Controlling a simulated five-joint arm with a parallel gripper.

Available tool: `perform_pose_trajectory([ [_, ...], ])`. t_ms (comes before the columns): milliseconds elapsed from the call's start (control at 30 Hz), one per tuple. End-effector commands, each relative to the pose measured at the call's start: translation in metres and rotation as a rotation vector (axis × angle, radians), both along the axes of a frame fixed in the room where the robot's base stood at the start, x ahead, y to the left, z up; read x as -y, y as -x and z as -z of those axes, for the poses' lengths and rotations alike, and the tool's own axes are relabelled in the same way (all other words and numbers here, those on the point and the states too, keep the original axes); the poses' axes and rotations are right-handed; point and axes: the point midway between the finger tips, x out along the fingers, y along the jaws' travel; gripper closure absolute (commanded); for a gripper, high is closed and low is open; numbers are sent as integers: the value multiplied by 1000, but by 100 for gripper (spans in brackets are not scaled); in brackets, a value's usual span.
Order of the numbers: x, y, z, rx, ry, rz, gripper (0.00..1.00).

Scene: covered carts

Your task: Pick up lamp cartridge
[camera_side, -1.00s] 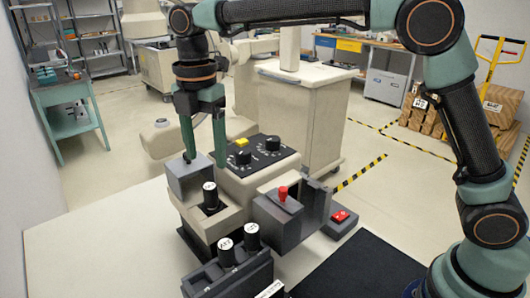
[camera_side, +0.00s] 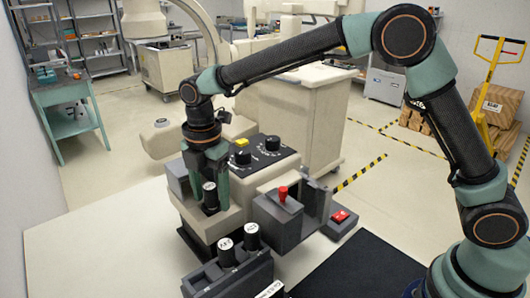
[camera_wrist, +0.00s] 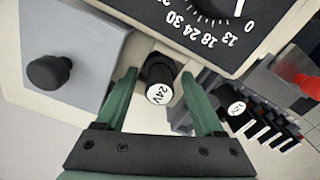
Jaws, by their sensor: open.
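A lamp cartridge (camera_side: 210,198), a black cylinder with a white top, stands upright in the beige machine (camera_side: 205,225). In the wrist view the cartridge (camera_wrist: 159,72) has "24V" on its top. My gripper (camera_side: 208,196) points down at it, with its green fingers on either side. In the wrist view the gripper (camera_wrist: 158,86) is open, and the cartridge lies between its fingertips with gaps at both sides. Part of the cartridge is hidden by a finger in the side view. Two more cartridges stand in a dark rack (camera_side: 235,279), one at left (camera_side: 226,252) and one at right (camera_side: 251,238).
A grey block (camera_wrist: 85,35) with a black knob stands close left of the fingers. A black dial panel (camera_side: 262,155) lies behind. A grey box (camera_side: 285,217) with a red knob (camera_side: 283,193) and a red switch (camera_side: 340,215) are to the right.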

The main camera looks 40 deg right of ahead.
Motion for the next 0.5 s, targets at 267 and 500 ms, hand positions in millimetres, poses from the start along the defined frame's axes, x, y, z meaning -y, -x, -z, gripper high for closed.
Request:
perform_pose_trajectory([
  [267,0,0,0,0,0,0,84],
  [500,0,0,-1,1,0,0,100],
])
